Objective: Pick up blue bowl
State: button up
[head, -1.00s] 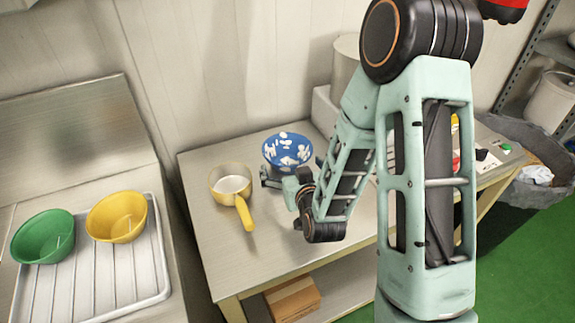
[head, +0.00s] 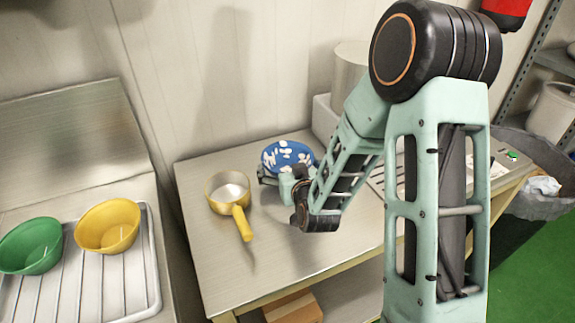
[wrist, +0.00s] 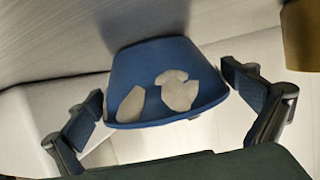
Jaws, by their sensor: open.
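The blue bowl (head: 284,153) with white patches is at the back of the metal table, near the wall. It looks tilted, and my arm hides its lower right side. My gripper (head: 275,179) is at its near side, partly hidden by its own wrist. In the wrist view the blue bowl (wrist: 150,65), with pale patches, lies between the spread fingers of my gripper (wrist: 163,86).
A brass pan (head: 229,190) with a yellow handle stands left of the blue bowl. Green (head: 30,245) and yellow (head: 108,227) bowls sit on a wire rack (head: 125,277) at the left. A large pale pot (head: 351,62) stands behind my arm. The table front is clear.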

jog(key=shift+w+a+f, duration=0.15)
jog(key=shift+w+f, duration=0.15)
jog(key=shift+w, duration=0.3)
jog(key=shift+c, duration=0.3)
jog(key=c, duration=0.8)
jog(key=shift+r, duration=0.15)
jog(key=shift+c, duration=0.3)
